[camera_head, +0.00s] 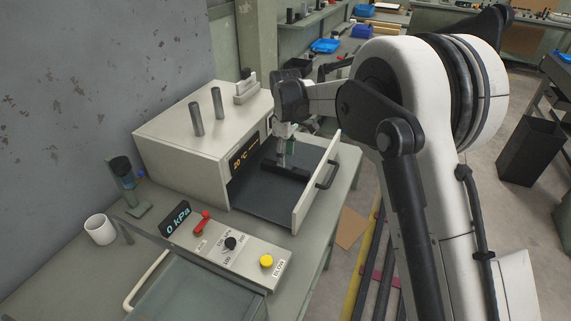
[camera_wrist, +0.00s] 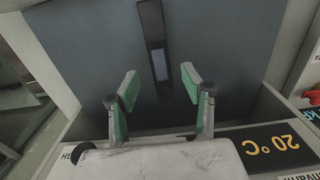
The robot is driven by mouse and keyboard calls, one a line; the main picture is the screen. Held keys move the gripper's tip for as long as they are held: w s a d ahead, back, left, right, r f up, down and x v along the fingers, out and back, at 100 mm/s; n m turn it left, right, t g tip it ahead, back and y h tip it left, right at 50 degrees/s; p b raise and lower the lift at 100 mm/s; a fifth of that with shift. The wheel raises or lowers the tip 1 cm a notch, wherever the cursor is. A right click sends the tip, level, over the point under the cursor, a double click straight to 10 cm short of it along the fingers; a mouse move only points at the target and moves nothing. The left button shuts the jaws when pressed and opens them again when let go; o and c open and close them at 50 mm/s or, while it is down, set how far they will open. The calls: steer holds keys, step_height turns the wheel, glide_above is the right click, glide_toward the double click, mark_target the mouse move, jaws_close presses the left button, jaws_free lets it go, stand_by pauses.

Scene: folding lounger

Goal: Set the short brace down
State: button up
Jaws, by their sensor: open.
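A short dark bar, apparently the short brace (camera_wrist: 151,28), lies on the dark floor of the open drawer (camera_wrist: 90,60). In the head view the dark bar (camera_head: 297,173) lies flat in the drawer (camera_head: 262,197), below my gripper (camera_head: 284,157). In the wrist view my gripper (camera_wrist: 160,84) has its green-sided fingers spread apart, with a gap on both sides of the bar. Whether the fingertips are level with the bar or above it, I cannot tell.
The drawer's front wall with a dark handle (camera_head: 326,174) stands to the right. The beige oven-like box (camera_head: 183,160) reads 20 °C and carries two grey posts (camera_head: 196,119). A control panel (camera_head: 228,251) with a yellow button and a white cup (camera_head: 100,229) are nearer.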

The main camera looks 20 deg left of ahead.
mark_target(286, 167)
step_height(286, 167, up, 7)
steer(key=shift+r, duration=0.2)
steer(key=s+d+r+m+t, duration=0.1)
steer(key=s+d+r+m, duration=0.3)
steer(key=d, duration=0.5)
steer(key=s+d+r+m+t+y, duration=0.1)
steer(key=s+d+r, duration=0.2)
steer(key=d+r, duration=0.45)
steer(key=s+d+r+m+t, duration=0.1)
steer(key=s+d+r+m, duration=0.25)
steer(key=d, duration=0.65)
steer(key=s+d+f+m+t, duration=0.2)
steer(key=s+d+f+m, duration=0.1)
steer(key=s+d, duration=0.5)
steer(key=s+d+f+m+t+h, duration=0.1)
steer(key=s+d+f+m, duration=0.3)
steer(key=s+d, duration=0.5)
steer(key=s+m+t, duration=0.1)
steer(key=s, duration=0.4)
steer(key=shift+s+d+f, duration=0.15)
steer(key=shift+s, duration=0.05)
